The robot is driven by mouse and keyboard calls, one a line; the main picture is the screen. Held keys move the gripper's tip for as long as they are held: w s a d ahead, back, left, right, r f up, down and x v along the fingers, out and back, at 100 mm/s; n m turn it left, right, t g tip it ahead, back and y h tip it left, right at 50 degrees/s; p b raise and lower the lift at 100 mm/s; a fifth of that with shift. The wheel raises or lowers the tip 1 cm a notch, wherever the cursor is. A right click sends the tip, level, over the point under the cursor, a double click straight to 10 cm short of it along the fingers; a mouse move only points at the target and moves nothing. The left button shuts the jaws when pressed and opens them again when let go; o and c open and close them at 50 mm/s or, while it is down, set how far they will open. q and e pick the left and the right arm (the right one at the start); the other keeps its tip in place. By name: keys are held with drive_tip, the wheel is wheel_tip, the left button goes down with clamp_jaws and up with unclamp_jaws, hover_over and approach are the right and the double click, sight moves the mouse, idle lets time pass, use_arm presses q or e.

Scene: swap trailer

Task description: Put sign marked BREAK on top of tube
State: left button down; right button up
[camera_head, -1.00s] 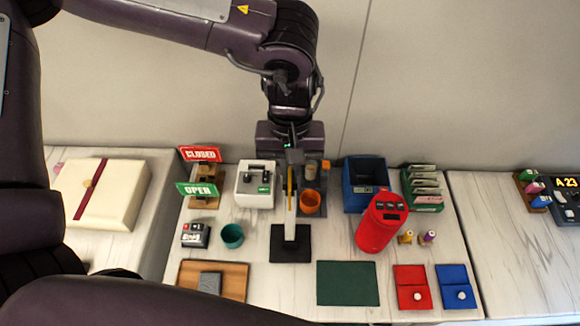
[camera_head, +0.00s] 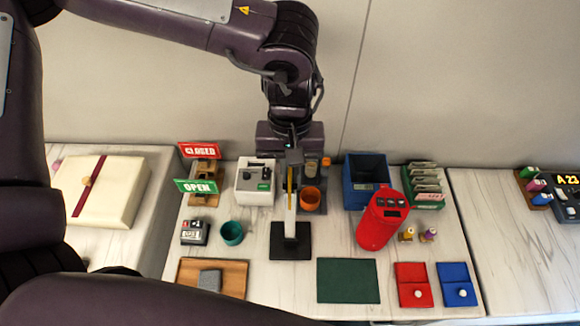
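My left gripper (camera_head: 292,158) hangs pointing down in the middle of the table. A thin yellow sign (camera_head: 289,180), seen edge-on, shows between its fingers; its lettering cannot be read. Directly below is a pale upright tube (camera_head: 290,222) on a black square base (camera_head: 290,241). The sign is in line with the tube's top; I cannot tell whether they touch. No word BREAK is readable. A red CLOSED sign (camera_head: 199,150) and a green OPEN sign (camera_head: 196,187) stand on a wooden rack (camera_head: 208,170) at the left. My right gripper is not in view.
A white machine (camera_head: 256,183) stands left of the tube, an orange cup (camera_head: 310,199) just right of it. A teal cup (camera_head: 232,233), a blue bin (camera_head: 365,182) and a tilted red canister (camera_head: 380,222) are nearby. A green mat (camera_head: 348,281) lies bare in front.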

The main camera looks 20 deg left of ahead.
use_arm(q)
drive_tip(key=shift+f, duration=0.1)
idle(0.3)
drive_tip(key=shift+f+b, duration=0.3)
drive_tip(key=shift+f, duration=0.1)
drive_tip(key=shift+f, duration=0.25)
idle(0.4)
drive_tip(key=c, duration=1)
unclamp_jaws()
drive_tip(key=shift+o, duration=0.2)
drive_tip(key=shift+r, duration=0.15)
drive_tip(key=shift+w+a+r+p, duration=0.1)
drive_tip(key=shift+w+r+p, duration=0.05)
drive_tip(key=shift+r+p, duration=1.9)
drive_tip(key=shift+w+r+p, duration=0.15)
drive_tip(key=shift+r+p, duration=1.5)
drive_tip(key=shift+r, duration=0.7)
